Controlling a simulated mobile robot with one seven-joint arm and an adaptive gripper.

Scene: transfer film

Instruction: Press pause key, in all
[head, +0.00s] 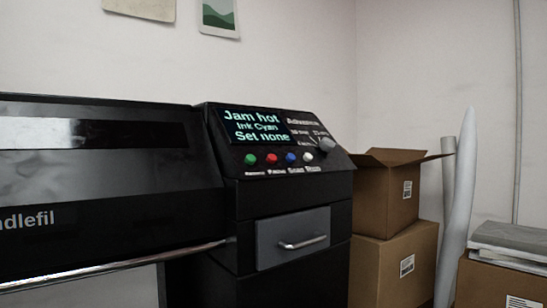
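The black machine's control panel (270,138) is at the middle of the head view. A row of round keys runs along its lower part: a green key (250,159), a red key (271,159), a blue key (291,157) and a white key (308,156). Small white labels sit below them; the one under the red key seems to read "Pause", but it is blurred. The lit display (254,127) reads "Jam hot", "Ink Cyan", "Set none". A grey knob (327,144) is at the panel's right. My gripper is not in view.
A grey drawer with a handle (303,243) is below the panel. The machine's wide black body (100,180) extends left, with a metal bar (120,267) along its front. Stacked cardboard boxes (392,270) and white rolls (459,215) stand close on the right.

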